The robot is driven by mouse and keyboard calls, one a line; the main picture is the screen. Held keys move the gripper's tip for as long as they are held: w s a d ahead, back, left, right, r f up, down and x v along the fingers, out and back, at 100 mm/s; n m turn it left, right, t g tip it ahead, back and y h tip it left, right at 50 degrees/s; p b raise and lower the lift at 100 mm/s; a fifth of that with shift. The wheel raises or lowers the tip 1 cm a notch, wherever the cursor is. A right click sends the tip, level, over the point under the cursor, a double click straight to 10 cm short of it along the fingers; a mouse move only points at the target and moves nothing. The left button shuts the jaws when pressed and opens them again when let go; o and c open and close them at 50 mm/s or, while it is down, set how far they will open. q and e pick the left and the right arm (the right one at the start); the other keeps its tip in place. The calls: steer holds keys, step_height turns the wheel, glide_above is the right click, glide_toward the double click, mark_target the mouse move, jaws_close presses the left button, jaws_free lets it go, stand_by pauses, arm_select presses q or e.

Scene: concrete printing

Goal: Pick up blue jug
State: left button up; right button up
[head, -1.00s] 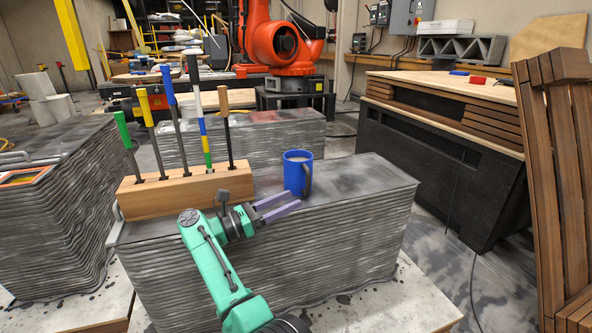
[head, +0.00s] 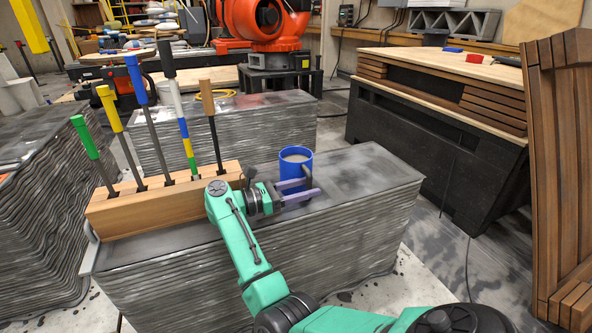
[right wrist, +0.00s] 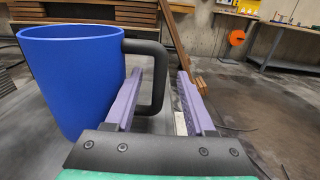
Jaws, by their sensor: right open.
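The blue jug (head: 292,168) stands upright on the grey layered concrete block (head: 375,180), with a pale content or inside at its open top. In the right wrist view the jug (right wrist: 68,85) fills the left side, its dark handle (right wrist: 158,80) pointing right. My right gripper (head: 313,187) has purple fingers, open, at the near side of the jug. In the right wrist view the handle's upright part appears between the two fingers (right wrist: 162,75); whether they touch it I cannot tell. My left gripper is not in view.
A wooden holder (head: 150,208) with several coloured-handled tools stands left of the jug on the same block. A black workbench (head: 420,130) and slatted wood (head: 560,160) stand at the right. The block's top right of the jug is clear.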

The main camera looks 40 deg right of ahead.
steer(key=x, duration=0.4)
steer(key=shift+d, duration=0.2)
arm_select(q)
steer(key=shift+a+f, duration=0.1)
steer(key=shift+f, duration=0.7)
arm_select(e)
steer(key=shift+r, duration=0.1)
jaws_close()
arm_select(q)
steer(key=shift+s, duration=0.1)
arm_select(e)
steer(key=shift+r, duration=0.1)
